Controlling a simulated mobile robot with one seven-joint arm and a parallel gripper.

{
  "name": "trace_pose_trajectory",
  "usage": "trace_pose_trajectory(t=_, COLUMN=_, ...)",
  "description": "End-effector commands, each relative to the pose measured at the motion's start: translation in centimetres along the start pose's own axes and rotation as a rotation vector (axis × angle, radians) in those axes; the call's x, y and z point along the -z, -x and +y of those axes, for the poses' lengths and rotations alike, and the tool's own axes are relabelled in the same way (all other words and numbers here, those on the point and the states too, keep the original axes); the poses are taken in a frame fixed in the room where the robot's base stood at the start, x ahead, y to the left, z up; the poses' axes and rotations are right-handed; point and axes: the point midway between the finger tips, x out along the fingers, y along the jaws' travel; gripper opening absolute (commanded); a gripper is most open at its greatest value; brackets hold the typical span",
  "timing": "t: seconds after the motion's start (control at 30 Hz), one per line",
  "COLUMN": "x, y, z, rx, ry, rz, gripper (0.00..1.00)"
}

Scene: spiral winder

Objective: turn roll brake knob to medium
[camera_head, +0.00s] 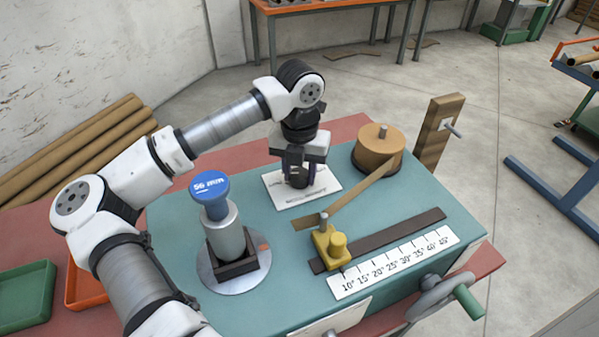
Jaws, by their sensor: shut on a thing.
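The roll brake knob (297,181) is dark and stands on a white label plate (325,183) on the teal table top. My gripper (299,168) points straight down over the plate, with its fingers around the knob, shut on it. The fingers hide much of the knob. Some lettering shows at the plate's left edge, but most of it is too small or covered. I cannot tell which setting the knob points to.
A brown paper roll (379,150) stands right of my gripper, its strip running to a yellow guide block (330,245) by the angle scale (392,264). A blue-capped grey cylinder (224,235) stands to the left. A handwheel (440,296) is at front right.

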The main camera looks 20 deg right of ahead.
Motion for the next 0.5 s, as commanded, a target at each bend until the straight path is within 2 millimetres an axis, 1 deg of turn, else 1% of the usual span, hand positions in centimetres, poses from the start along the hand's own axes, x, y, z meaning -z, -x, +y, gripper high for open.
trace_pose_trajectory(t=0.03, x=-0.04, y=-0.3, z=0.01, rx=-0.001, ry=-0.019, rz=-0.002, gripper=0.14)
trace_pose_trajectory(t=0.27, x=-0.09, y=-0.56, z=0.06, rx=-0.002, ry=-0.168, rz=-0.004, gripper=0.14)
trace_pose_trajectory(t=0.5, x=-0.1, y=-0.49, z=0.08, rx=-0.002, ry=-0.392, rz=-0.005, gripper=0.14)
